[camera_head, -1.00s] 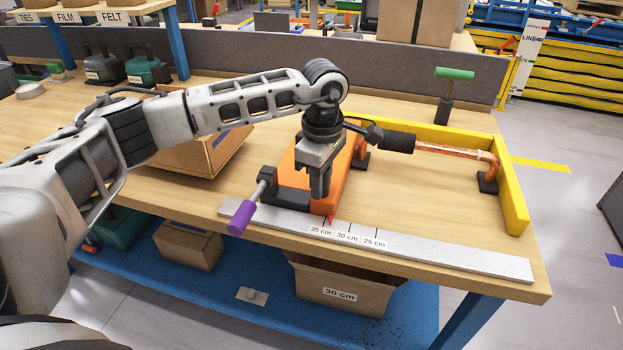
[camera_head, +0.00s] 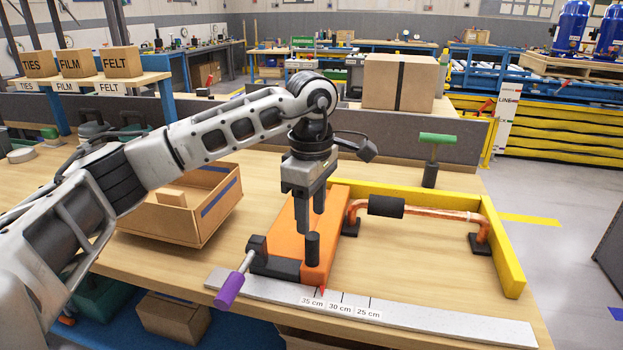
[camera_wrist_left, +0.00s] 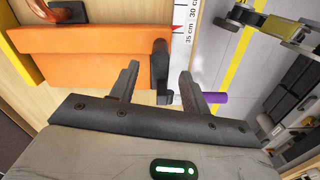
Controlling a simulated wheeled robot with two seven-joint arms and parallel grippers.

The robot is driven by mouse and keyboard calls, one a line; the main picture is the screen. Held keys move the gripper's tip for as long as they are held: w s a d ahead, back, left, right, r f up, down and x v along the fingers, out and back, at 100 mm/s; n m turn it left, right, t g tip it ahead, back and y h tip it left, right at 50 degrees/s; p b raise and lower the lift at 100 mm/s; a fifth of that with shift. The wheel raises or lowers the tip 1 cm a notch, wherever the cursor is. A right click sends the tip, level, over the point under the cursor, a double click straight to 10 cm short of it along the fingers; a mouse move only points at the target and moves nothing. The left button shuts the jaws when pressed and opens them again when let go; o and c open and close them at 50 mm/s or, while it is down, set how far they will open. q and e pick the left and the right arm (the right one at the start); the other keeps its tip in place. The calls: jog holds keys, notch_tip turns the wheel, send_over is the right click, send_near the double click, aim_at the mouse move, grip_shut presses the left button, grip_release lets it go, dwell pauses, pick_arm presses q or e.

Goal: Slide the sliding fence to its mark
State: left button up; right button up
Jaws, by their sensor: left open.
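The orange sliding fence (camera_head: 325,235) lies on the bench, with an upright black knob (camera_head: 312,249) near its front end. A black clamp block beside it carries a lever with a purple handle (camera_head: 230,290). The fence's red pointer (camera_head: 322,291) is at the ruler (camera_head: 440,318), close to the 35 cm tick. My left gripper (camera_head: 305,218) is open and empty, pointing down just above the knob. In the left wrist view the fence (camera_wrist_left: 90,57) and knob (camera_wrist_left: 161,72) lie beyond the parted fingers (camera_wrist_left: 158,85). My right gripper is not in view.
A yellow fixed fence (camera_head: 508,250) bounds the right and back. A copper pipe (camera_head: 430,213) with a black sleeve stands inside it. A green-handled post (camera_head: 432,160) stands behind. An open cardboard box (camera_head: 165,220) is left of the fence. Bare bench lies under the pipe.

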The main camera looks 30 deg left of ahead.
pick_arm(q)
notch_tip(320, 180, up, 7)
dwell(0.3)
dwell(0.4)
jog(key=shift+s+f, duration=0.1)
